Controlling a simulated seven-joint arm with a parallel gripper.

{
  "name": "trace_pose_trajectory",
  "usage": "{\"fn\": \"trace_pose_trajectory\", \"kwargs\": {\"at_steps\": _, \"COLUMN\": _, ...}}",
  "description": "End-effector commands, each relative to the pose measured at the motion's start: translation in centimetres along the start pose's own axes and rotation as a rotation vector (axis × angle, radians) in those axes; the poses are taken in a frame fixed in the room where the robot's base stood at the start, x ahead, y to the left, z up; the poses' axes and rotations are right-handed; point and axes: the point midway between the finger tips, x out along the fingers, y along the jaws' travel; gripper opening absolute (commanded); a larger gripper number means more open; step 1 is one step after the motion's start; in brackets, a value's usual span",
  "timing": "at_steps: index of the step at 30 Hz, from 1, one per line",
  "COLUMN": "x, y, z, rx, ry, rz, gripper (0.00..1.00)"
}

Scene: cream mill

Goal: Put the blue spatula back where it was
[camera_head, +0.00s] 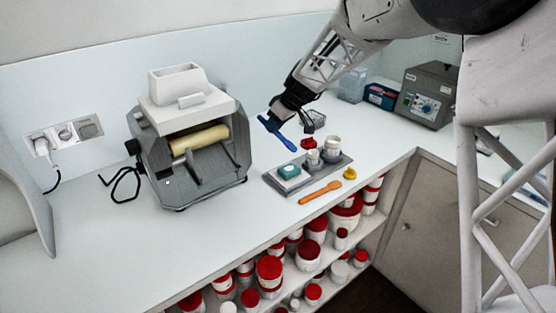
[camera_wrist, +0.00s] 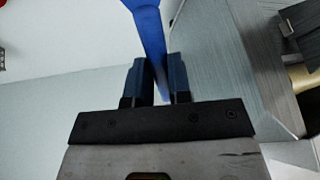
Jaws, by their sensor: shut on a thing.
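The blue spatula (camera_head: 278,132) is in my gripper (camera_head: 274,120), held above the white counter between the mill and the grey tray. Its one end points down to the right in the head view. In the wrist view the blue spatula (camera_wrist: 149,35) stands between the two fingers of my gripper (camera_wrist: 157,75), which are shut on it. Its upper end runs out of the top of that picture. An orange spatula (camera_head: 320,192) lies on the counter along the front of the tray.
The grey mill (camera_head: 190,180) with a white hopper and a pale roller stands left. The grey tray (camera_head: 300,187) holds a scale-like block and metal weights or jars. A red lid (camera_head: 308,143), a yellow piece (camera_head: 350,174) and a wire holder (camera_head: 314,121) are near it. Shelves below hold red-lidded jars.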

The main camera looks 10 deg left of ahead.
Motion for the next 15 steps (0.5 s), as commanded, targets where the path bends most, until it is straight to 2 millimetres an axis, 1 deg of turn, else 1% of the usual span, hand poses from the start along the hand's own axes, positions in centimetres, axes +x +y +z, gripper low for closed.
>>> {"fn": "trace_pose_trajectory", "kwargs": {"at_steps": 5, "x": 1.5, "y": 0.3, "z": -0.1, "rx": -0.229, "ry": -0.14, "rz": -0.085, "gripper": 0.0}}
{"fn": "trace_pose_trajectory", "kwargs": {"at_steps": 15, "x": 3.9, "y": 1.4, "z": 0.1, "rx": -0.789, "ry": -0.404, "rz": -0.19, "gripper": 0.0}}
